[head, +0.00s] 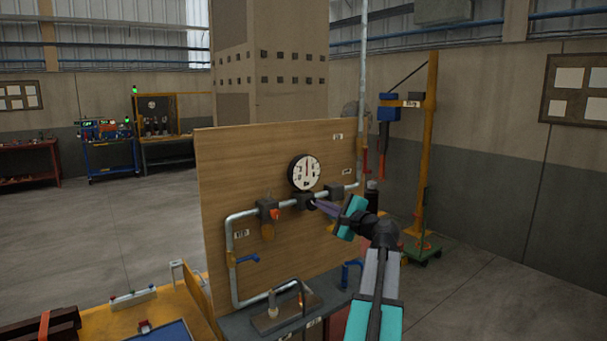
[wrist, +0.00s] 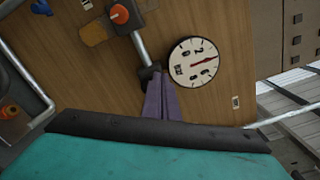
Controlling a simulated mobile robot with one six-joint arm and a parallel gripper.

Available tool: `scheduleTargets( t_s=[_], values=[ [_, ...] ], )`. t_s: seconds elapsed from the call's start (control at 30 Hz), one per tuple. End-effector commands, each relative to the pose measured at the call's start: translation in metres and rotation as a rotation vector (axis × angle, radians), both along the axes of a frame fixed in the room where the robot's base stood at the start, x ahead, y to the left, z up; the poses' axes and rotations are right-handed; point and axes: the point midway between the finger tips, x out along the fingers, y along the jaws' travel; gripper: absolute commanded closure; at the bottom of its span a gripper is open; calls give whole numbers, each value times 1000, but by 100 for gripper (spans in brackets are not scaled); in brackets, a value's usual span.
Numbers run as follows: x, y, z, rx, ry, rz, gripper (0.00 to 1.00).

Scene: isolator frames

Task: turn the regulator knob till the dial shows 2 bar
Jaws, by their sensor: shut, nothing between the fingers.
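The round white dial (head: 304,172) is mounted on the wooden panel above the pipe. In the wrist view, the tilted dial (wrist: 194,64) has a red needle pointing right, between a figure like a 2 and another figure; I cannot read the exact value. The black regulator (head: 304,201) sits on the pipe just below the dial; it also shows in the wrist view (wrist: 149,74). My gripper (head: 316,204) is shut and empty, its purple fingers (wrist: 159,84) pointing at the front of the regulator. The fingers hide the knob, and I cannot tell whether they touch it.
An orange-knobbed valve (head: 273,213) sits on the pipe left of the regulator, and a black fitting (head: 336,192) to the right. A blue-handled valve (head: 248,258) is lower left. A dark bench (head: 230,329) runs below the panel (head: 222,170).

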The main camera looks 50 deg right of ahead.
Motion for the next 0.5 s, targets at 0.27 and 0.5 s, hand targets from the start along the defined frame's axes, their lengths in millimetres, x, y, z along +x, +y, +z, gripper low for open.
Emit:
scheduleTargets(
  t_s=[0.27, 0.5],
  values=[
    [-12, -11, 0, 0, 0, -18, 100],
    [-6, -18, 0, 0, 1, -25, 100]
  ],
)
